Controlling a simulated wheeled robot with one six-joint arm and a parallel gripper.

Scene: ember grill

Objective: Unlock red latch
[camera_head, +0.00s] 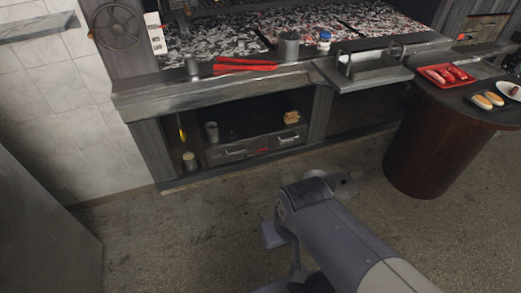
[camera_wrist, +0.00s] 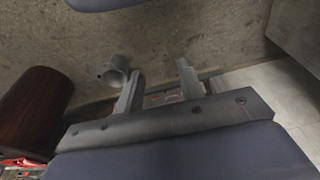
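A small red piece, apparently the red latch (camera_head: 258,151), shows on the front of the low grey drawers (camera_head: 230,154) under the grill. In the wrist view a tiny reddish patch (camera_wrist: 154,98) shows between my fingers, too small to identify for certain. My gripper (camera_wrist: 160,68) is open and empty, with its two grey fingers apart. In the head view my forearm and wrist hide the fingers. The wrist is over the floor in front of the cabinet, apart from the drawers.
A round dark table (camera_head: 430,158) stands at right. Red tongs (camera_head: 245,65) lie on the grill ledge (camera_head: 160,96). A metal shelf (camera_head: 365,78) juts out. Floor before the drawers is clear.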

